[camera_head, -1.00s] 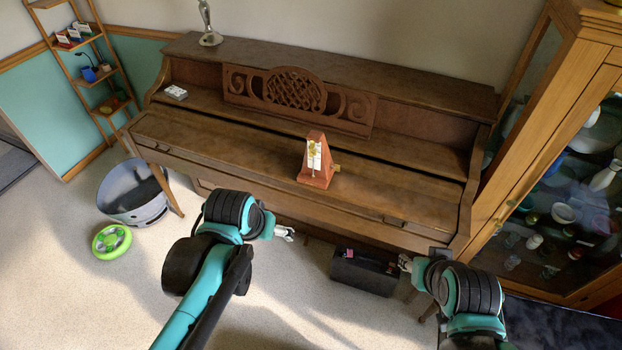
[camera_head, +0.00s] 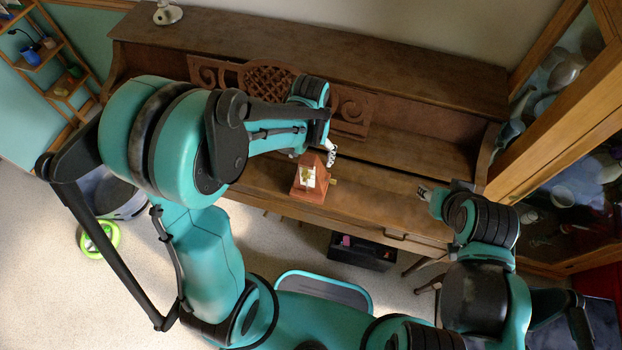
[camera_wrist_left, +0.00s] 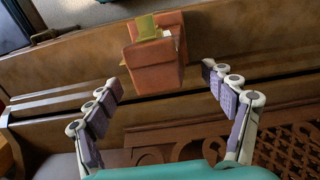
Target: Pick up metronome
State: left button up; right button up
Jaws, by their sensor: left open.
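The metronome (camera_head: 310,181) is a reddish-brown wooden pyramid with a pale front. It stands upright on the closed lid of the piano (camera_head: 255,185). My left gripper (camera_head: 330,152) is just above and behind it in the head view, pointing down. In the left wrist view the metronome (camera_wrist_left: 155,55) lies ahead between the open fingers (camera_wrist_left: 162,85), not touching them. A yellowish part shows on its top there. My right gripper (camera_head: 424,193) is at the right over the piano's front part, apart from the metronome; its fingers are too small to judge.
The carved music stand (camera_head: 350,112) rises behind the metronome. A glass cabinet (camera_head: 555,120) stands close at the right. A dark box (camera_head: 362,252) sits on the floor below the piano. A green ring-shaped thing (camera_head: 101,238) is on the floor at left.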

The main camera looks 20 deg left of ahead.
pick_arm(q)
notch_tip(320, 180, down, 3)
jog(key=shift+w+f+b, duration=0.1)
jog(key=shift+f+b, duration=0.05)
jog(key=shift+b, duration=0.25)
grip_shut()
